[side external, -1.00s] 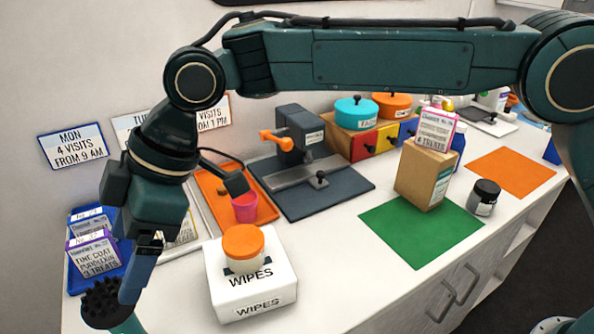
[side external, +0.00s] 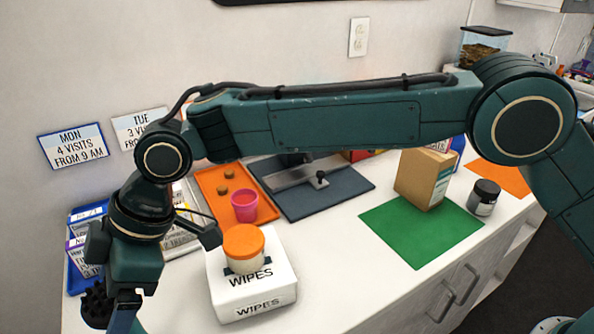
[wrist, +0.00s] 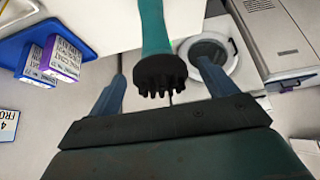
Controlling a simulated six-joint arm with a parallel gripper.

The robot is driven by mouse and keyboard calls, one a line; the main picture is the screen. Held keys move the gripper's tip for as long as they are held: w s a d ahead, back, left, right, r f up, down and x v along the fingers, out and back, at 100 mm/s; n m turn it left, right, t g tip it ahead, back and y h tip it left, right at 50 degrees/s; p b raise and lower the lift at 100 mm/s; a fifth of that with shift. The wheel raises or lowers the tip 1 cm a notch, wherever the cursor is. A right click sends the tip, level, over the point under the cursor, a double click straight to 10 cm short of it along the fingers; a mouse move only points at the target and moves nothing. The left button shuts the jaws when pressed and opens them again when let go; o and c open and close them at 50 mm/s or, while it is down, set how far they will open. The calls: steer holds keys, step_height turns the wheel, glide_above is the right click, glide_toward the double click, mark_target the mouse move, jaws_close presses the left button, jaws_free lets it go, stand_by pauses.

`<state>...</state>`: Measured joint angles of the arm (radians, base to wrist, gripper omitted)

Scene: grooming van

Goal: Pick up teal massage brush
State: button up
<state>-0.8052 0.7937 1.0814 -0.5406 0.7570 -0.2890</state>
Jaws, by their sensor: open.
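The teal massage brush shows in the wrist view with its teal handle (wrist: 154,28) pointing to the top and its dark bristle head (wrist: 160,76) nearest me. In the side view its dark head (side external: 96,304) is partly hidden behind my gripper at the lower left. My gripper (wrist: 161,70) is open, with one blue finger on each side of the brush head in the wrist view. I see gaps between the head and both fingers. In the side view my gripper (side external: 124,318) is low at the left, its fingertips cut off by the bottom edge.
A white wipes box (side external: 252,300) with an orange-lidded jar (side external: 244,250) stands right of my gripper. A blue tray (side external: 78,280) with small boxes is behind it. An orange tray (side external: 213,186) holds a pink cup (side external: 244,206). A green mat (side external: 400,236) lies farther right.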

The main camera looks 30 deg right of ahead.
steer(key=shift+x, duration=0.95)
steer(key=shift+c, duration=0.4)
steer(key=c, duration=1.6)
steer(key=shift+o, duration=0.2)
steer(key=shift+r, duration=0.1)
steer(key=shift+r, duration=4.9)
